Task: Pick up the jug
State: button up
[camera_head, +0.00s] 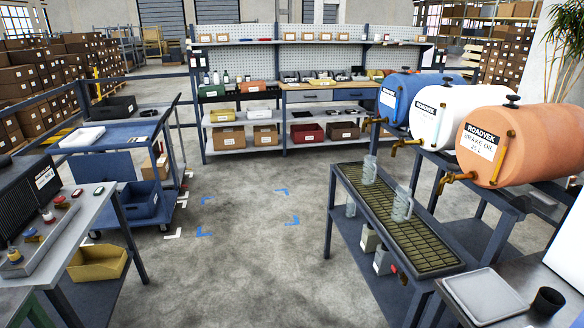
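Two clear, see-through jugs stand upright on the grated top of the drip-tray stand at the right of the head view. The nearer jug (402,204) has a handle on its right side and stands near the middle of the grate. The farther jug (370,169) stands toward the back end of the grate. I cannot tell from the picture which one the task means. The drip-tray stand (331,178) has a lower shelf. My gripper is not in view.
Blue, white and orange drums (540,135) with brass taps (456,179) lie right of the grate. Bottles (369,238) stand below it. A grey tray (489,293) and black cup (548,301) are at front right. A blue trolley (131,136) stands left. Open floor (260,260) lies between.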

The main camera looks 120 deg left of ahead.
aim_at(370, 169)
jog(key=u, duration=3.55)
